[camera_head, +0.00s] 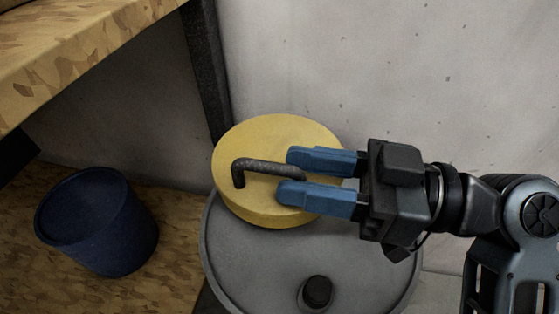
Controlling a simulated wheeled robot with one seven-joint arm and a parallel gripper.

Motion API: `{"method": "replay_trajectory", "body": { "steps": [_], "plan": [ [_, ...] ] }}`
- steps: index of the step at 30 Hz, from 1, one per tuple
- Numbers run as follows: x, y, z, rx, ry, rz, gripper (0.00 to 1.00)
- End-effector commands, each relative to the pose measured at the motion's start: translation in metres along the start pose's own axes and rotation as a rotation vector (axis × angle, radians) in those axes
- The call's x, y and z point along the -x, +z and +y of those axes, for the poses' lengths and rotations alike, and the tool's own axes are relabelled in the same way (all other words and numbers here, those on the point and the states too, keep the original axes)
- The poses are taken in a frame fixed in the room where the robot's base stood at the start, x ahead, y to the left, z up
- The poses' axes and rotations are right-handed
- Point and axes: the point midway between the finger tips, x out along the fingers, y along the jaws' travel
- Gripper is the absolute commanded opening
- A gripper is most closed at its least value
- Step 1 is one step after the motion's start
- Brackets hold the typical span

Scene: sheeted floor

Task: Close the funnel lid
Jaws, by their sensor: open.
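The funnel lid (256,139) is a round yellow disc with a dark bent bar handle (240,174) on top. It sits over the back part of a grey drum (255,265), and its near edge overlaps the drum top. My gripper (283,174) has two blue fingers and reaches in from the right. The fingers are apart, one on each side of the handle's right part. I cannot tell whether they touch the handle. The funnel under the lid is hidden, and I cannot tell how far the lid is tilted.
A dark bung (317,291) stands on the front of the drum top. A blue bin (97,222) stands on the sheeted floor at left. A wooden shelf (80,52) with a dark post (205,70) is at upper left. A grey wall (400,70) rises behind.

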Motion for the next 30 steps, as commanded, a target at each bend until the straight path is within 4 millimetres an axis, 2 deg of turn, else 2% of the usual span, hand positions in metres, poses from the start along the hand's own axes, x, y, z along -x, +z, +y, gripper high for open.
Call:
{"method": "replay_trajectory", "body": {
  "steps": [3, 9, 30],
  "plan": [
    [0.019, -0.001, 0.001, 0.0, 0.004, 0.0, 0.4],
    [0.036, 0.0, 0.0, -0.001, 0.002, 0.0, 0.4],
    [0.038, 0.0, 0.0, 0.0, 0.001, 0.0, 0.4]
  ]
}}
